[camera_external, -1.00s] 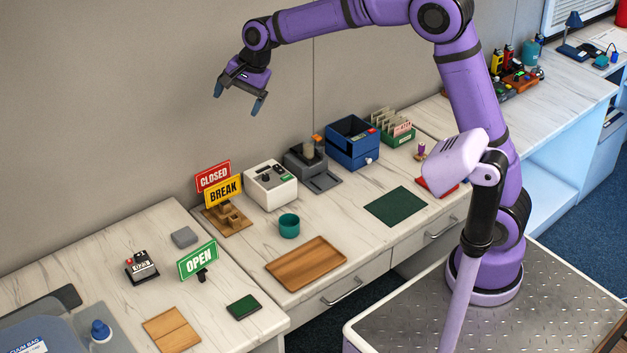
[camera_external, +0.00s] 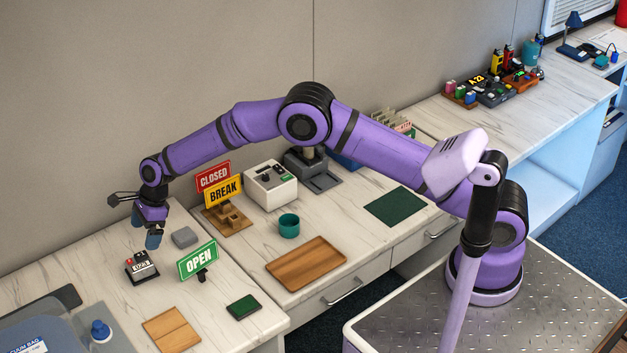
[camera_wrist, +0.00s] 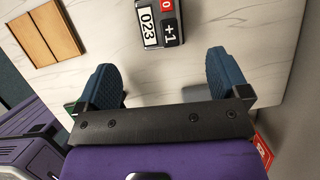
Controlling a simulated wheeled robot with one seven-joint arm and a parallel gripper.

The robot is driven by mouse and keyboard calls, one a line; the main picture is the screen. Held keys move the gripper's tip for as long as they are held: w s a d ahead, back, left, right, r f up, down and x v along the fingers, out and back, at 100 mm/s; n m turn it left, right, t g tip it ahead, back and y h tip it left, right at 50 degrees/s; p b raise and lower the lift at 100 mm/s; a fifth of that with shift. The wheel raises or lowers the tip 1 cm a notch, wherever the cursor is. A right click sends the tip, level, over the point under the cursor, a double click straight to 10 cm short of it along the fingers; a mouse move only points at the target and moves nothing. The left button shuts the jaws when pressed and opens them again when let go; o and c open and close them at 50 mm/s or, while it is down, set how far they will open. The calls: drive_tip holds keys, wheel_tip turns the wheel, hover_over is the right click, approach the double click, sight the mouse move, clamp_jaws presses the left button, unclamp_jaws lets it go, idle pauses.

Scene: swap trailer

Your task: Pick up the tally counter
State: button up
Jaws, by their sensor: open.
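The tally counter (camera_external: 142,265) is a small black and white block with a red part, standing on the left part of the white marbled counter. In the wrist view the tally counter (camera_wrist: 160,24) shows "023" and "+1" on its face, beyond the fingertips and between their lines. My gripper (camera_external: 146,238) hangs just above and slightly behind the counter in the external view, pointing down. Its two blue fingers (camera_wrist: 160,78) are spread apart in the wrist view with nothing between them.
A green OPEN sign (camera_external: 197,260) stands close right of the tally counter. A grey block (camera_external: 185,237) lies behind it. A wooden board (camera_external: 171,334) lies in front. CLOSED and BREAK signs (camera_external: 222,192) stand farther right, near my forearm.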

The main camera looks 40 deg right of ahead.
sight(138, 262)
drive_tip(key=shift+a+x, duration=0.2)
drive_tip(key=shift+x, duration=5.35)
drive_tip(key=shift+s+r, duration=0.1)
